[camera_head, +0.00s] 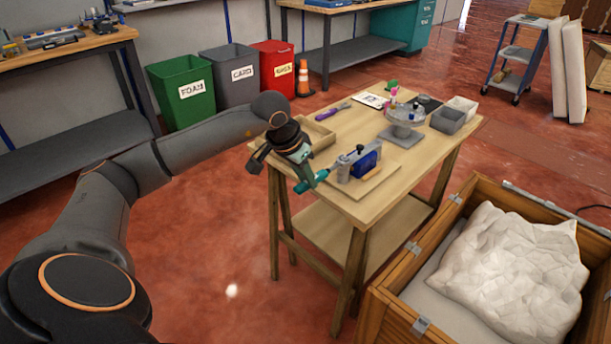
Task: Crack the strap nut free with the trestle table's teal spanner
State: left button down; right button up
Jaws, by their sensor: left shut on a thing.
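The trestle table (405,185) stands in the middle of the view. My left gripper (305,172) reaches over its near left edge from the left and is shut on the teal spanner (311,182). Part of the spanner is hidden by the gripper. The spanner points right, toward a small grey and blue fixture (364,163) on a wooden board (378,183). The strap nut is too small to make out, and I cannot tell whether the spanner touches it. My right gripper is not in view.
A shallow wooden tray (322,137), a purple-handled tool (324,114), a round grey stand (405,118) and a grey bin (447,120) are on the table. An open wooden crate (385,306) with a white lumpy bundle (515,265) stands close at the right. Red floor is clear at front left.

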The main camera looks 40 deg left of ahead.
pick_arm(q)
jog(key=shift+d, duration=0.1)
jog(key=d+n+y+p, duration=0.1)
jog(key=d+n, duration=0.1)
jog(key=shift+d, duration=0.3)
dwell(0.6)
jog(key=shift+w+d+n+y+p, duration=0.2)
jog(key=shift+d+n+p, duration=0.05)
jog(key=shift+d+n, duration=0.45)
jog(key=shift+w+d+n+y+p, duration=0.2)
jog(key=shift+d+n, duration=0.4)
jog(key=shift+d, duration=0.15)
